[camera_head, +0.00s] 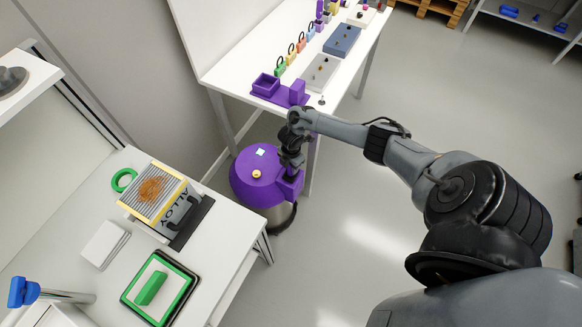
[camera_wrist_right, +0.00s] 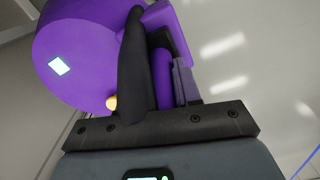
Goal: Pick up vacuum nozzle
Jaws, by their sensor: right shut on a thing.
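A purple round vacuum (camera_head: 252,185) with a silver lower part stands on the floor between the two tables. It fills the upper left of the right wrist view (camera_wrist_right: 85,50). My right gripper (camera_head: 291,165) points down at the vacuum's right side. Its fingers (camera_wrist_right: 160,75) are shut around a slim purple part, which I take to be the vacuum nozzle (camera_wrist_right: 162,82). The gripper hides most of this part in the head view. I cannot tell whether it is clear of the vacuum body. My left gripper is not in view.
A white table (camera_head: 105,255) at the left holds a box with orange-brown material (camera_head: 150,188) and a green-framed tray (camera_head: 184,272). A white table (camera_head: 235,70) behind holds purple holders (camera_head: 265,84) and several padlocks. Grey floor (camera_head: 480,120) is open to the right.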

